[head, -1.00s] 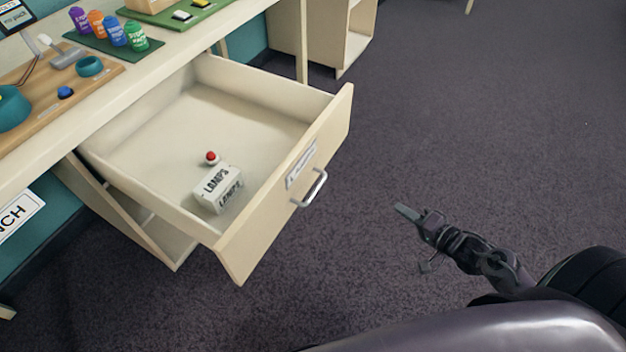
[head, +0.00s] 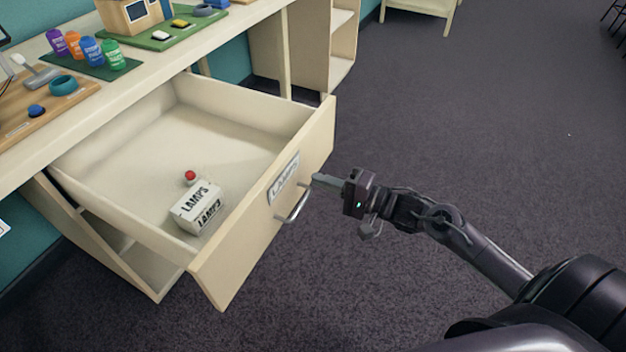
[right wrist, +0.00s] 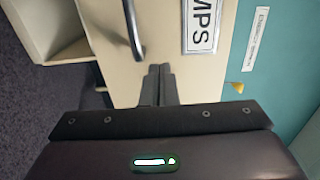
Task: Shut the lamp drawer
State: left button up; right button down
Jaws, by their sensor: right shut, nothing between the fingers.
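The lamp drawer (head: 262,235) stands pulled out from the bench, with a "LAMPS" label (head: 284,178) and a metal bar handle (head: 294,207) on its front. Inside lie a white box marked "LAMPS" (head: 198,207) and a small red-topped lamp (head: 190,177). My right gripper (head: 316,179) is shut and empty, its fingertips close to the drawer front near the handle's upper end. In the right wrist view the shut fingers (right wrist: 159,72) point at the drawer front, between the handle (right wrist: 133,30) and the label (right wrist: 201,25). Contact cannot be told. My left gripper is not in view.
The bench top (head: 130,82) holds several coloured bottles, a teal ring (head: 63,85) and a model house (head: 135,14) on a green board. An open shelf unit (head: 343,45) stands behind the drawer. The carpet (head: 480,130) to the right is clear.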

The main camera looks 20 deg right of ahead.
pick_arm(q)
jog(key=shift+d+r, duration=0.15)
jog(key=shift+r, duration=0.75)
pick_arm(e)
jog(key=shift+x, duration=1.4)
